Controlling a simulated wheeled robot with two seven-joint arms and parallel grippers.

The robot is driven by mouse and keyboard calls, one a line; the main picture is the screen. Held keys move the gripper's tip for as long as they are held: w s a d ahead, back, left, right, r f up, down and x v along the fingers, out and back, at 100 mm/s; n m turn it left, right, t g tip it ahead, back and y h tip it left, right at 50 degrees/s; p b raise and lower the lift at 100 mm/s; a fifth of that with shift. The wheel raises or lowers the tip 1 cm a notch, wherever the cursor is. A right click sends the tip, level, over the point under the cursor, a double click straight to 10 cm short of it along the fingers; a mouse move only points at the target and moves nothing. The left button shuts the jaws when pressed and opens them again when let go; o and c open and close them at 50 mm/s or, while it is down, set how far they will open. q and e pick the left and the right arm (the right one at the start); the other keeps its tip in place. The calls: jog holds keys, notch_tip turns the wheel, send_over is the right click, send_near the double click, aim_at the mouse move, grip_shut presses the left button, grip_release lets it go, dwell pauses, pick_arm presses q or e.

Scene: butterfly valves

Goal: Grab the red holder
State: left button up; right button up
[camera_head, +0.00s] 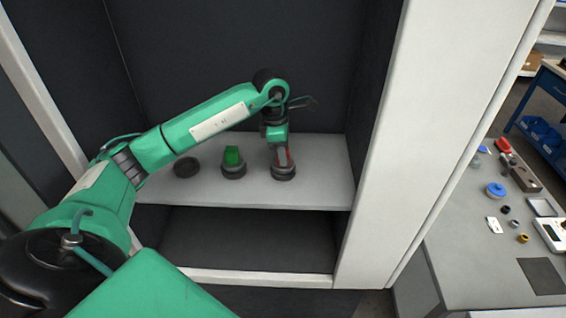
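The red holder (290,157) stands on the shelf at the right, on a round dark base (284,174). Only a thin strip of red shows, because my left gripper (281,157) is in front of it. My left gripper points down right at the holder, its fingers low beside the red part. Whether they are closed on it is too small to tell. A green holder (232,157) stands on a similar base to the left. My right gripper is not in view.
The grey shelf (325,180) is inside a dark-walled cabinet with a white frame (420,130) at the right. An empty dark round base (186,167) sits at the shelf's left. A grey table (455,245) with several small items stands outside, to the right.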

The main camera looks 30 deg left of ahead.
pick_arm(q)
jog(key=shift+r, duration=0.1)
grip_shut()
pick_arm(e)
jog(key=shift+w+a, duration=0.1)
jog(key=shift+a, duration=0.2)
